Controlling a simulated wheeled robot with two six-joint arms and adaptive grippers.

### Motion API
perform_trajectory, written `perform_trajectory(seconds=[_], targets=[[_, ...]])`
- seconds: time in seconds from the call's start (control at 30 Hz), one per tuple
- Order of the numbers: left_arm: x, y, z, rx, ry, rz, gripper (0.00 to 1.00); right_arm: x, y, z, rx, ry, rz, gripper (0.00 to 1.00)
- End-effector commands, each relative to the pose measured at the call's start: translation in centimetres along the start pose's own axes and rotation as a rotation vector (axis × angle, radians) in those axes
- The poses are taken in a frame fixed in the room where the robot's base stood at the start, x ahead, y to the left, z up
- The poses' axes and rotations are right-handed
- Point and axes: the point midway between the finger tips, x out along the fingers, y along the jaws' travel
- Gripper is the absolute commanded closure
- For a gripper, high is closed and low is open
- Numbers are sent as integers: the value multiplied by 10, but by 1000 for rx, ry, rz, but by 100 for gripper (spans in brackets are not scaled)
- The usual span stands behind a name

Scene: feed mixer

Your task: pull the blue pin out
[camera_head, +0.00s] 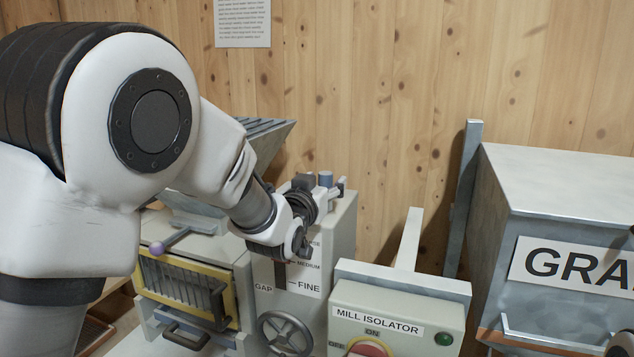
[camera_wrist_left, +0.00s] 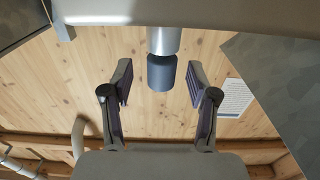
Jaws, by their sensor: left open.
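The blue pin (camera_head: 325,178) shows at the top of the grey mill housing, partly hidden behind my left gripper. In the left wrist view the grey-blue end of the pin (camera_wrist_left: 161,73) sits on a pale metal shaft, between the two fingers. My left gripper (camera_head: 322,188) is at the pin and open. In the left wrist view the fingers of my left gripper (camera_wrist_left: 158,76) stand apart, with a visible gap on each side of the pin.
The mill front (camera_head: 308,277) carries a MEDIUM/FINE gap scale and a handwheel (camera_head: 285,333). A mill isolator box (camera_head: 400,312) stands to its right, then a large grey bin (camera_head: 560,190). A wooden wall (camera_head: 390,90) is behind. A purple-knobbed lever (camera_head: 157,248) is at left.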

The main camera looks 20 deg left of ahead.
Motion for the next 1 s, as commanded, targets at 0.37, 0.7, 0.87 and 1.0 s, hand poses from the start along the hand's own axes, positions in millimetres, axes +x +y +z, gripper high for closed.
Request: perform_trajectory(seconds=[0.37,0.7,0.87,1.0], targets=[[17,0,1,0,-1,0,41,-7,0,0,0,0,0,60],[17,0,2,0,-2,0,76,-7,0,0,0,0,0,60],[17,0,2,0,-3,0,100,-7,0,0,0,0,0,60],[17,0,0,0,-3,0,100,-8,0,0,0,0,0,60]])
